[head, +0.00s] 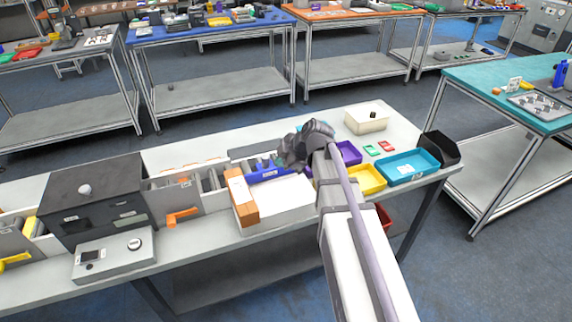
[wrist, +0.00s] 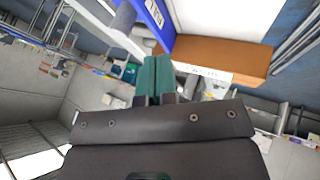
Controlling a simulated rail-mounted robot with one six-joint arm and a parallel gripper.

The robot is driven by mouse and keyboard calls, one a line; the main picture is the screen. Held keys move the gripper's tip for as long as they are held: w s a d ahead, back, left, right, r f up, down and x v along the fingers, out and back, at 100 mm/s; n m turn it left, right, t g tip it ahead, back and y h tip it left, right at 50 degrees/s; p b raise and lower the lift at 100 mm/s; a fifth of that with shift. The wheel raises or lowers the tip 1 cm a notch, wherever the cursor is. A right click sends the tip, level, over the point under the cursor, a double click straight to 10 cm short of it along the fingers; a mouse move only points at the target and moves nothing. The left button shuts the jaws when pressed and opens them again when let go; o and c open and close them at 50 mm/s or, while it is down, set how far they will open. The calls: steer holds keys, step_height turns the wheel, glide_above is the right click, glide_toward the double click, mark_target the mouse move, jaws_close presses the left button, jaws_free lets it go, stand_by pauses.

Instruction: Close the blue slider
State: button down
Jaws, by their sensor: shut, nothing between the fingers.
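The blue slider (head: 268,174) is a blue front with a pale label at the middle of the workbench, beside an orange block (head: 241,200). A flat white surface lies in front of it. In the wrist view, a blue labelled panel (wrist: 154,22) is at the top, beside the brown-orange block (wrist: 225,57). My gripper (head: 305,147) is above the bench, just right of the blue slider in the head view. Its teal fingers (wrist: 157,72) are shut together and empty, pointing toward the blue panel. I cannot tell whether they touch it. My arm hides part of the bench.
A yellow bin (head: 366,180), purple bin (head: 349,153), teal tray (head: 407,168) and black bin (head: 440,148) are to the right. A cream box (head: 366,120) stands behind. A dark box (head: 95,200) and grey device (head: 114,254) are left.

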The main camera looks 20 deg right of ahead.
mark_target(271, 173)
steer(key=b+x, duration=0.3)
steer(key=x, duration=0.2)
steer(key=shift+s+d+f, duration=0.15)
steer(key=shift+d, duration=0.05)
steer(key=w, duration=0.3)
steer(key=shift+w+a, duration=0.3)
steer(key=shift+w, duration=0.4)
steer(key=w, duration=0.9)
steer(key=w+a, duration=0.1)
steer(key=w, duration=0.4)
steer(key=shift+w, duration=0.35)
steer(key=shift+r, duration=0.2)
steer(key=shift+w, duration=0.1)
